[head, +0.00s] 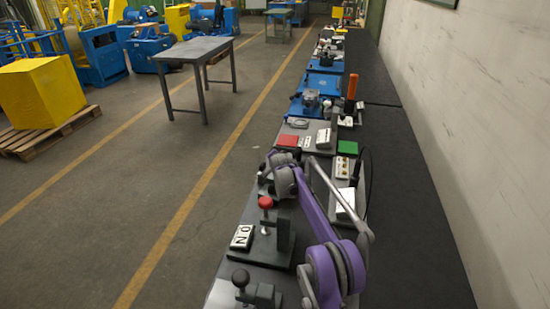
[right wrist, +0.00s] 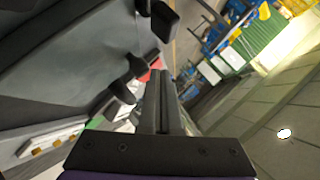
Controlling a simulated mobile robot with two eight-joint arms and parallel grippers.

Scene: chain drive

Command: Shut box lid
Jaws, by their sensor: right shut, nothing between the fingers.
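In the head view my purple arm reaches forward over the workbench, with its grey wrist (head: 284,180) above the bench's left side. In the right wrist view my right gripper (right wrist: 164,78) shows its two dark fingers together, with nothing between them. A large dark grey panel (right wrist: 75,60) with black knobs (right wrist: 130,68) fills the left of that view, beside the fingers. I cannot tell whether it is the box lid. No box with an open lid can be made out clearly in either view. My left gripper is not in view.
A white wall (head: 455,110) stands right. The floor left is open up to a grey table (head: 195,50).

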